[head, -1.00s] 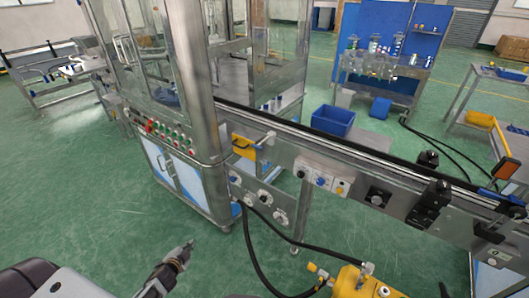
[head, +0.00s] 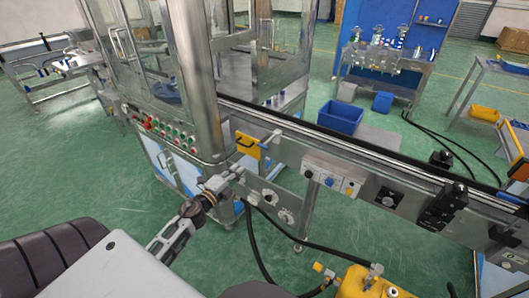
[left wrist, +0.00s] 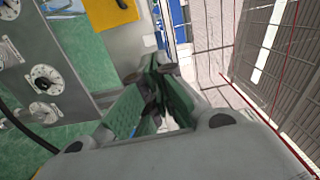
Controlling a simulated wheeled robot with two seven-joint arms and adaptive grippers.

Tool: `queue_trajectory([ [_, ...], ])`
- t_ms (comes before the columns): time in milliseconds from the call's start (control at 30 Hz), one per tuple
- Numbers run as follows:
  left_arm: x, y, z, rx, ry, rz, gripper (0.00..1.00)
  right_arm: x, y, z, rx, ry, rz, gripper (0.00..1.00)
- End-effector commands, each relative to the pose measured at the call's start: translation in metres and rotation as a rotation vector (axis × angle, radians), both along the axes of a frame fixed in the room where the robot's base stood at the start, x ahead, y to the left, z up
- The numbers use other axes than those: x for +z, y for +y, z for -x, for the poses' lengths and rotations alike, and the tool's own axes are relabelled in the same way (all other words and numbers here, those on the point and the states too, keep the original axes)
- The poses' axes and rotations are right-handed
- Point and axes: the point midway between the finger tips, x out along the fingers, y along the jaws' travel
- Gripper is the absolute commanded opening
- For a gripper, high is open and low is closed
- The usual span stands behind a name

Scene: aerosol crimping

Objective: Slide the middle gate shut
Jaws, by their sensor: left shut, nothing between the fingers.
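A yellow plate (head: 247,146) with a dark slot is on the near side of the conveyor, beside the machine cabinet's corner. A short grey bar (head: 270,137) sticks out next to it. I cannot tell for sure whether this plate is the middle gate. My left gripper (head: 236,172) is shut and empty, just below and left of the plate and apart from it as far as I can see. In the left wrist view the closed fingers (left wrist: 152,75) point up, with the yellow plate (left wrist: 122,12) beyond them at upper left. My right gripper is out of view.
The conveyor (head: 350,148) runs from the glass-walled machine (head: 145,60) to the right. Round dials (head: 270,195) and a button panel (head: 330,180) sit on its side. A yellow tank (head: 368,283) and black hoses stand below. A blue bin (head: 340,117) is behind.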

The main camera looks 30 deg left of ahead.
Motion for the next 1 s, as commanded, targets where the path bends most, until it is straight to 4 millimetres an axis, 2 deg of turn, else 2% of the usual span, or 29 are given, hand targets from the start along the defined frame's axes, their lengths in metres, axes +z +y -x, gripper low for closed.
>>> queue_trajectory([
  [233,-0.002,-0.011,0.001,-0.05,0.001,-0.048,0.0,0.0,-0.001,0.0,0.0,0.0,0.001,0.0],
  [667,-0.002,-0.011,0.0,-0.051,0.001,-0.05,0.0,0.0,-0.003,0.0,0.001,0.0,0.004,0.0],
  [1000,-0.001,-0.012,-0.015,-0.05,0.0,-0.05,0.0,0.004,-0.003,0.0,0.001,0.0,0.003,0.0],
])
